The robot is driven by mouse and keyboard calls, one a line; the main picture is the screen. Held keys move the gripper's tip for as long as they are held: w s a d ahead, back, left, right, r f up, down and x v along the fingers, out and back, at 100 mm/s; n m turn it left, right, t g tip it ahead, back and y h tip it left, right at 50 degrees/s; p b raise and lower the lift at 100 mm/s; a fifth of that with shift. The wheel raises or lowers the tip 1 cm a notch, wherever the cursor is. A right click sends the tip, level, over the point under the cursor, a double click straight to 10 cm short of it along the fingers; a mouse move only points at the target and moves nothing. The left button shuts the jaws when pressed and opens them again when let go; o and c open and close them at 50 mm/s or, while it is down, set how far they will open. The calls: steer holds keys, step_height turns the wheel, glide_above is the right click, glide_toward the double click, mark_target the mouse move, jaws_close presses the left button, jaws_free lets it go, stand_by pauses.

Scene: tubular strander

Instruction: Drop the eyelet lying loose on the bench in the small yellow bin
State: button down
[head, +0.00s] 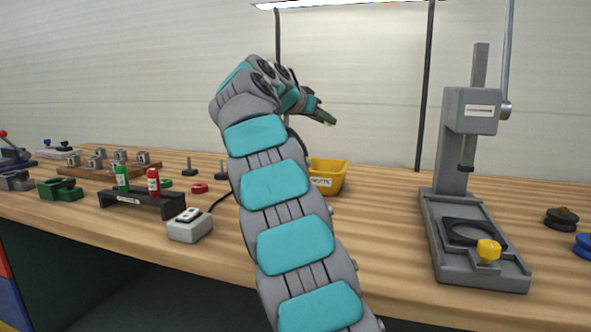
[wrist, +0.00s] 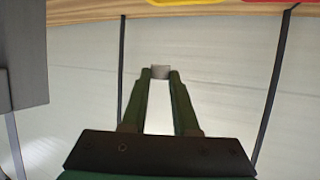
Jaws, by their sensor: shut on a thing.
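My gripper (head: 325,117) is raised high above the bench, up and a little left of the small yellow bin's right side. In the wrist view my gripper (wrist: 160,77) is shut on a small grey piece, the eyelet (wrist: 160,71), held between the fingertips. The eyelet is too small to make out in the head view. The small yellow bin (head: 334,178) stands on the bench with a white label on its front, and my arm hides its left part. A yellow edge of the bin (wrist: 183,2) shows at the top of the wrist view.
The wooden bench (head: 385,215) is clear between the bin and a grey press (head: 470,240) at right. Left are a grey switch box (head: 190,228), a black rack (head: 140,203) with green and red bottles, and a green block (head: 60,189). Dark uprights (head: 425,90) stand behind.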

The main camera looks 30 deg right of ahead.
steer(key=shift+w+d+r, duration=0.15)
steer(key=shift+w+d, duration=0.15)
steer(key=shift+d, duration=0.35)
step_height(320, 180, down, 6)
steer(key=b, duration=0.5)
steer(key=shift+r, duration=0.1)
steer(key=c, duration=0.6)
jaws_free()
steer(key=v, duration=0.7)
steer(key=shift+a, duration=0.4)
